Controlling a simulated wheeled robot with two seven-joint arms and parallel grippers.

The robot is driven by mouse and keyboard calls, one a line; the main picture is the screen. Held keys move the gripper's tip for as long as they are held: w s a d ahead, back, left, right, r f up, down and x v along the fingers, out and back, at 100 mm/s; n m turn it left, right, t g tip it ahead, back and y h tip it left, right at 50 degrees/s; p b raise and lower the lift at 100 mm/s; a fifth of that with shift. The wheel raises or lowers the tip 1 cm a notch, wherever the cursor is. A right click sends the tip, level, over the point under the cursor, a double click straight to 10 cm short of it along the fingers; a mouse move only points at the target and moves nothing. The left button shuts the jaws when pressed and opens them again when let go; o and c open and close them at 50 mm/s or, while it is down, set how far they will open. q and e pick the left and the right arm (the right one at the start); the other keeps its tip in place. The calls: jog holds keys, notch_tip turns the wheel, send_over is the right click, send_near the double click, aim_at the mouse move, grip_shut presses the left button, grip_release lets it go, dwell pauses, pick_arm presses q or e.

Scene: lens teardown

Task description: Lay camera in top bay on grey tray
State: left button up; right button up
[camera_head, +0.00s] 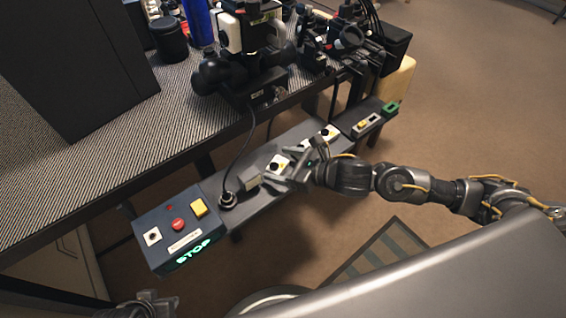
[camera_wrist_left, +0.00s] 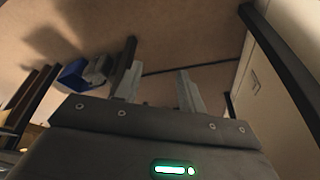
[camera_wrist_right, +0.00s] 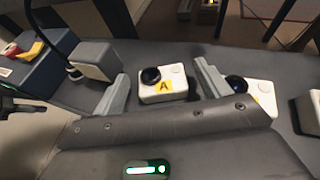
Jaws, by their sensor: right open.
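A small white camera with a black lens and a yellow A label (camera_wrist_right: 170,88) sits on a long grey ledge (camera_wrist_right: 185,53). In the right wrist view it lies between the spread fingers of my right gripper (camera_wrist_right: 163,74). In the head view this gripper (camera_head: 282,175) is low over the ledge, beside a white camera (camera_head: 279,163). Another white camera (camera_wrist_right: 262,97) is partly hidden behind the right finger. A grey block (camera_wrist_right: 96,59) stands at left. My left gripper (camera_wrist_left: 155,75) is open and empty. I cannot tell which surface is the grey tray or its top bay.
A dark blue control box (camera_head: 170,258) with buttons and a lit STOP sign stands at the ledge's left end. A dark holder (camera_head: 375,117) is at its far right. The textured table (camera_head: 185,110) carries equipment. A blue bin (camera_wrist_left: 75,76) shows in the left wrist view.

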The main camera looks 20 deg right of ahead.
jog(key=shift+r, duration=0.2)
pick_arm(q)
jog(key=shift+s+a+r, duration=0.2)
jog(key=shift+s+r, duration=0.15)
jog(key=shift+s, duration=0.1)
pick_arm(e)
jog(key=v, duration=1.2)
jog(key=shift+f, duration=0.1)
